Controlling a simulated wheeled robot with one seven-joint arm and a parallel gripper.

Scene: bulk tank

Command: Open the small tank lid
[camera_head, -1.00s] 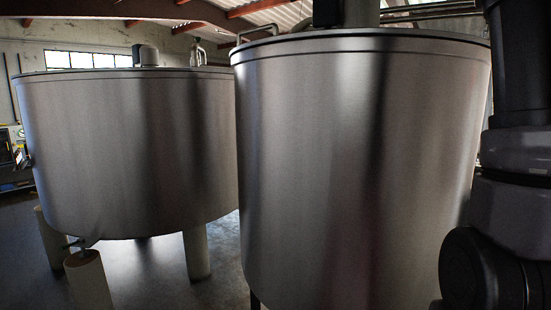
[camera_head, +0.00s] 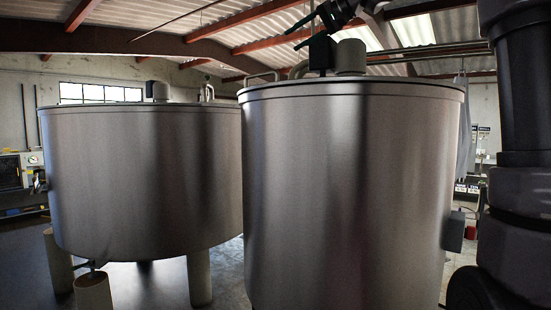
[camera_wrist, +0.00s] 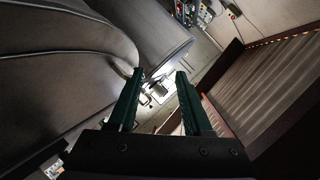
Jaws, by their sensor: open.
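Two brushed-steel tanks stand in the head view. The narrower one, the small tank (camera_head: 350,190), stands upright in front of me, and its top rim (camera_head: 350,88) is seen edge-on, so its lid cannot be made out. A dark box and a pale cylinder (camera_head: 350,57) stand on its top. My gripper (camera_head: 294,38) is above that top, apart from it, with its fingers pointing left. In the wrist view my gripper (camera_wrist: 160,72) has its two dark green fingers spread, with nothing between them. Large curved metal surfaces (camera_wrist: 60,70) lie to its left; which part they are is unclear.
A small grey box (camera_head: 454,230) sits at the small tank's right side. Beams and corrugated roofing (camera_head: 260,28) are overhead. Some floor (camera_head: 165,285) shows below the wider tank.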

